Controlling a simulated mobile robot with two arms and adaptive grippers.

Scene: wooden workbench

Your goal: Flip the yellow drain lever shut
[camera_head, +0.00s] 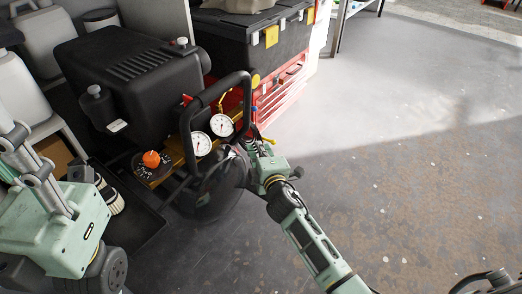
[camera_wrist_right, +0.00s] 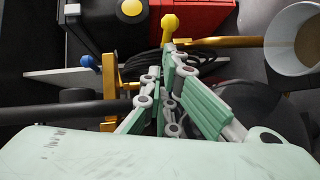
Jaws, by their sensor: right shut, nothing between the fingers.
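The yellow drain lever (camera_wrist_right: 169,24) has a rounded knob end and stands at the top middle of the right wrist view. In the head view a small yellow piece (camera_head: 267,140), seemingly this lever, shows at the compressor tank's right side. My right gripper (camera_wrist_right: 170,52) is shut and empty, its tips close to the lever's lower end. I cannot tell whether they touch it. In the head view the right gripper (camera_head: 258,152) is beside the round dark tank (camera_head: 214,190). Part of my left arm's mint end (camera_head: 55,225) shows at the left; its fingers are unclear.
The compressor has two white gauges (camera_head: 221,125), an orange knob (camera_head: 151,158) and a black tube handle (camera_head: 188,132). A black motor housing (camera_head: 130,70) and a red and black toolbox (camera_head: 280,85) stand behind. The floor (camera_head: 420,170) at right is free. A white-rimmed cup-like part (camera_wrist_right: 296,40) shows in the wrist view.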

